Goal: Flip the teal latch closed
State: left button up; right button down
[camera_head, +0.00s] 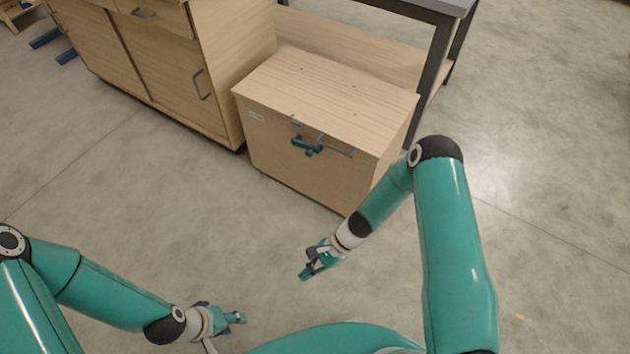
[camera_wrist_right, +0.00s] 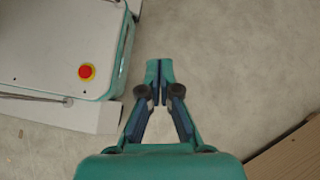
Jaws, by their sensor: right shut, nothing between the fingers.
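The teal latch (camera_head: 307,146) is on the upper front of a low wooden box (camera_head: 290,178), just below its lid edge, beside a grey bar handle (camera_head: 337,147). It is small here, and I cannot tell its exact position. My right gripper (camera_head: 304,274) is in front of the box, well apart from the latch and low over the floor. In the right wrist view its fingers (camera_wrist_right: 159,72) are together with nothing between them. My left gripper (camera_head: 240,318) is at the lower left, far from the latch; its finger gap is too small to judge.
A wooden cabinet (camera_head: 150,65) with grey handles stands to the left of the box. A dark-framed table (camera_head: 437,60) stands behind and to the right. The concrete floor (camera_head: 190,220) in front of the box is clear. A wooden edge (camera_wrist_right: 290,155) shows in the wrist view's lower right.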

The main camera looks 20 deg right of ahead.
jog(key=w+f+m+t+y+b, duration=0.5)
jog(key=w+f, duration=0.3)
jog(key=w, duration=0.3)
pick_arm(q)
notch_tip(320, 180, down, 24)
jog(key=b, duration=1.5)
jog(key=shift+r, duration=0.25)
pick_arm(e)
jog(key=m+t+h, duration=0.3)
jog(key=m+t, duration=0.9)
jog(key=t, duration=0.5)
send_near(305, 146)
jog(key=shift+w+a+r, duration=0.2)
jog(key=shift+w+a, duration=0.25)
jog(key=shift+a, duration=0.3)
jog(key=shift+w+a+r, duration=0.2)
jog(key=shift+w+a, duration=0.2)
jog(key=shift+a, duration=0.4)
